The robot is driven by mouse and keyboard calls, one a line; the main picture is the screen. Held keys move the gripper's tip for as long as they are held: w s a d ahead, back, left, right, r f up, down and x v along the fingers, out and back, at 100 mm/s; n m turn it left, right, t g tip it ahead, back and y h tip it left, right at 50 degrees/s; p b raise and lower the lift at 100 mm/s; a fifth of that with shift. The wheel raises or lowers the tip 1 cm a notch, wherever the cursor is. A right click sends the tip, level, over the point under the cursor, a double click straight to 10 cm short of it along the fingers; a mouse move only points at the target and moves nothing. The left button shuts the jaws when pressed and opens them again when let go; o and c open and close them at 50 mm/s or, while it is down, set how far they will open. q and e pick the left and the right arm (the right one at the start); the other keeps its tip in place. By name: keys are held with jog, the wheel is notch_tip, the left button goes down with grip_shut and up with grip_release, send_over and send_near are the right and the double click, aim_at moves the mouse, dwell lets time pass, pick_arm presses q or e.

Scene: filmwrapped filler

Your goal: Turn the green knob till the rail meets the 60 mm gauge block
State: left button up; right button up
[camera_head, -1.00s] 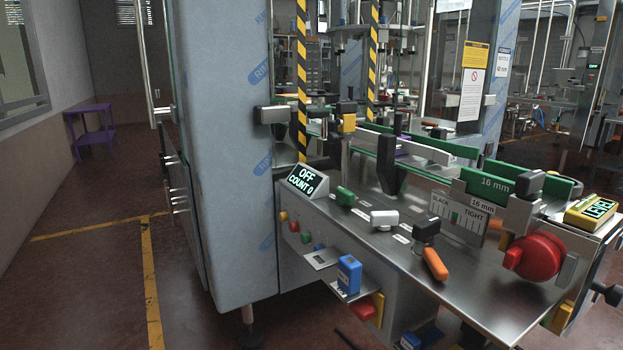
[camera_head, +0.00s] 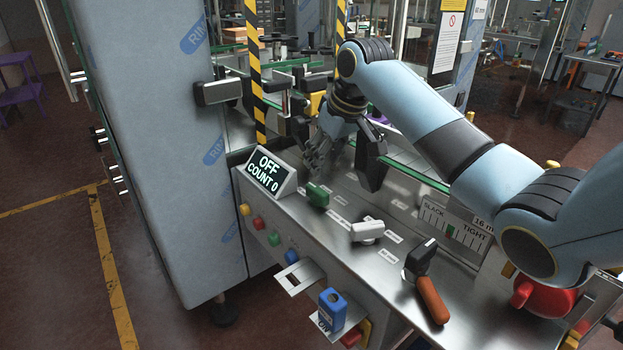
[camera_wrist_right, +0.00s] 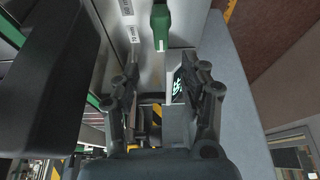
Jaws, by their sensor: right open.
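The green knob (camera_head: 317,195) stands on the steel bench top, just right of the OFF / COUNT 0 display (camera_head: 271,173). It also shows at the top of the right wrist view (camera_wrist_right: 160,26). My right gripper (camera_head: 322,150) is open above and behind the green knob, apart from it. In the right wrist view its two fingers (camera_wrist_right: 167,92) are spread with nothing between them. A green-edged guide rail (camera_head: 415,178) runs behind, partly hidden by my right arm. I cannot make out the 60 mm gauge block. My left gripper is not in view.
A white knob (camera_head: 367,230) and an orange-handled lever (camera_head: 428,285) stand on the bench to the right. A striped post (camera_head: 254,80) and a wrapped cabinet (camera_head: 165,130) stand left. A SLACK/TIGHT scale (camera_head: 453,227) is at right.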

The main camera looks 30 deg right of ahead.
aim_at(314, 186)
jog(key=x, duration=0.5)
jog(key=shift+s+a, duration=0.15)
jog(key=x, duration=0.3)
jog(key=shift+w+f, duration=0.3)
jog(key=shift+f, duration=0.45)
jog(key=shift+c, duration=1.5)
jog(key=c, duration=0.4)
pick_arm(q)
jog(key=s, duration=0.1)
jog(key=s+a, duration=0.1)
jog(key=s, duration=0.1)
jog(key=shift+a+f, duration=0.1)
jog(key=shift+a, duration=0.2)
pick_arm(e)
grip_shut()
